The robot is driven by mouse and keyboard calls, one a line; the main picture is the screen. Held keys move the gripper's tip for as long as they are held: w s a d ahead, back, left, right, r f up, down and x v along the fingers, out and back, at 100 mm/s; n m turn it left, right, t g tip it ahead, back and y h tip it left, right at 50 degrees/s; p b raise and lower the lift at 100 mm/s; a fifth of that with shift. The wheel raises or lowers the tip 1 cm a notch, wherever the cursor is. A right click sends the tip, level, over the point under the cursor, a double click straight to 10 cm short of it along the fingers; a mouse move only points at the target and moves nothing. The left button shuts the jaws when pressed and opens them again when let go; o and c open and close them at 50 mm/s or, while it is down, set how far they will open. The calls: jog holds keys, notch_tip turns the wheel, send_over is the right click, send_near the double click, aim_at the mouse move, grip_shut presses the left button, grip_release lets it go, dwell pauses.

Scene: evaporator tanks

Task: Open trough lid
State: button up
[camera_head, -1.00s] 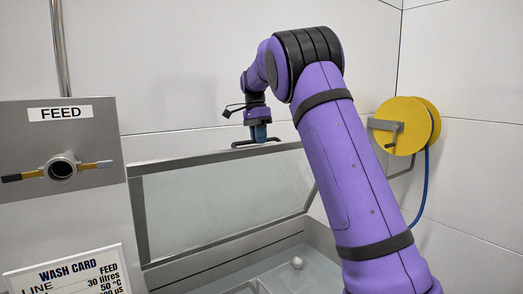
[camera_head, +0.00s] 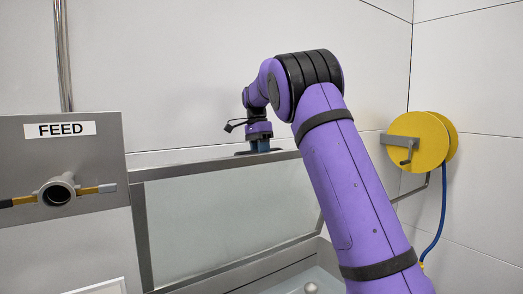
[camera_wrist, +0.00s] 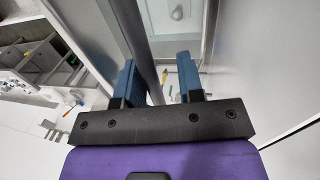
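The trough lid (camera_head: 225,210), a clear pane in a grey metal frame, stands raised and tilted at the back of the trough (camera_head: 290,282). My gripper (camera_head: 260,150) is at the lid's upper edge in the head view, and its fingertips are hidden there. In the wrist view my gripper (camera_wrist: 161,80) has its two blue fingers apart. A grey bar (camera_wrist: 143,45), seemingly the lid's frame, runs between them, nearer the left finger. A gap shows beside the right finger. Contact with the bar cannot be told.
A panel with a FEED label (camera_head: 60,130) and a valve (camera_head: 58,192) stands at the left. A yellow hose reel (camera_head: 418,142) with a blue hose is on the right wall. A pale round knob (camera_head: 311,288) shows in the trough. The wall is close behind the lid.

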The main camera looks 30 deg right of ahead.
jog(key=shift+s+r, duration=0.2)
jog(key=shift+r, duration=0.1)
notch_tip(320, 180, up, 10)
jog(key=w, duration=0.2)
jog(key=shift+r, duration=0.25)
dwell(0.6)
jog(key=s+a+r+n+t, duration=0.1)
jog(key=s+a+n+t, duration=0.2)
jog(key=s, duration=0.8)
jog(key=s+a+n+t, duration=0.1)
jog(key=s+a+n, duration=0.3)
jog(key=s, duration=0.6)
jog(key=s+a+f+n+t, duration=0.1)
jog(key=s+a+f+n, duration=0.1)
jog(key=s+f, duration=0.3)
jog(key=s+a+f+n+t, duration=0.1)
jog(key=s+f+n, duration=0.4)
jog(key=s, duration=0.5)
jog(key=s+a+f+n+t, duration=0.1)
jog(key=s+a+f+n, duration=0.2)
jog(key=s+f, duration=0.3)
jog(key=shift+s+a+f+n, duration=0.3)
jog(key=shift+s+a, duration=0.1)
jog(key=shift+s, duration=0.45)
